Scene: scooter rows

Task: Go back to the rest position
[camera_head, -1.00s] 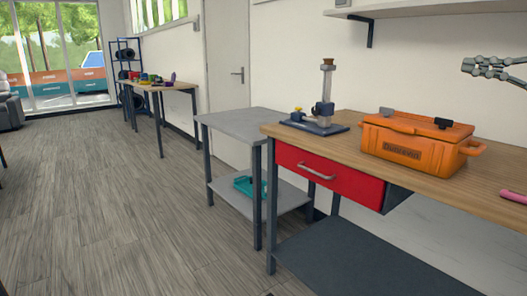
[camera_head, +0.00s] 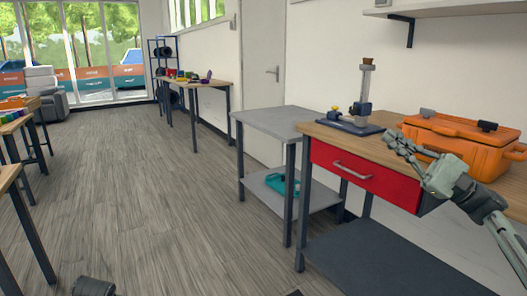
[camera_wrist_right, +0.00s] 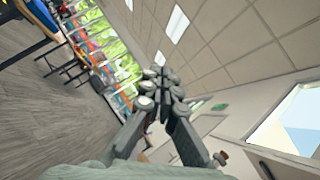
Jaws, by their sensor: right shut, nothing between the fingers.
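My right gripper (camera_head: 398,145) is in the head view at the right, in front of the wooden workbench and the orange toolbox. Its fingers are shut with nothing between them, and they point up and to the left. In the right wrist view the shut fingers (camera_wrist_right: 158,78) show against the room and the ceiling. My left gripper is not in view; a dark rounded part at the bottom left edge of the head view cannot be made out clearly.
The orange toolbox (camera_head: 440,133) and a drill-press-like stand (camera_head: 362,100) are on the workbench with a red drawer (camera_head: 362,172). A grey side table (camera_head: 275,122) holds a teal tray (camera_head: 283,184) on its lower shelf. The floor (camera_head: 150,200) in the middle is clear.

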